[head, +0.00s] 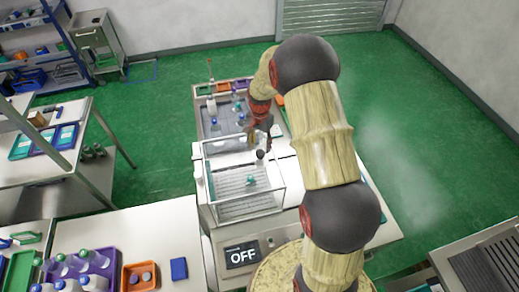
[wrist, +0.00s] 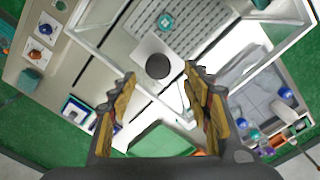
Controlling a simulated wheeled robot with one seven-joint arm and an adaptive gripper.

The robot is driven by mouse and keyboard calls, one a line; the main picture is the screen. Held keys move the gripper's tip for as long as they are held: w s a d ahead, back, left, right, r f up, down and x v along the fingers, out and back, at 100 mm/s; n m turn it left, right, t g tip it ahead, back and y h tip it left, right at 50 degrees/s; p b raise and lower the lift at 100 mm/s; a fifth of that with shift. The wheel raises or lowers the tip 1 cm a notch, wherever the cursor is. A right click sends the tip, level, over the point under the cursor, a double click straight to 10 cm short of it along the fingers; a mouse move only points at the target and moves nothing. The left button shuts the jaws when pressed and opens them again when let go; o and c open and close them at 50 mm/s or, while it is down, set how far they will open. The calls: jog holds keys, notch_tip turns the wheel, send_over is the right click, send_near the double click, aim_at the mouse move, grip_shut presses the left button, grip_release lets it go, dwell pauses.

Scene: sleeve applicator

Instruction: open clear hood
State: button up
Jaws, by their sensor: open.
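The clear hood (head: 232,208) is a see-through box with pale edges, and it appears to sit down over a slatted grey bed on the white machine. A dark round knob (head: 260,154) is at its far edge; the knob (wrist: 158,66) shows in the wrist view on a pale plate. My gripper (head: 264,133) is just beyond and above the knob, pointing down. In the wrist view my gripper (wrist: 160,74) has its fingers apart with the knob between them in the picture. Contact is not visible. A teal-capped item (head: 251,181) shows through the hood.
The machine's display (head: 242,254) reads OFF. A grey tray section with several bottles (head: 212,106) lies behind the hood. A side table at left holds an orange tray (head: 139,276) and a blue box (head: 179,268). Green floor is clear to the right.

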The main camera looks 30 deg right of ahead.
aim_at(260, 152)
jog(key=f, duration=0.3)
jog(key=shift+s+f+p, duration=0.2)
jog(key=shift+s+p, duration=0.05)
jog(key=shift+p, duration=0.1)
jog(key=shift+w+f, duration=0.1)
jog(key=shift+f, duration=0.45)
jog(key=c, duration=0.4)
grip_shut()
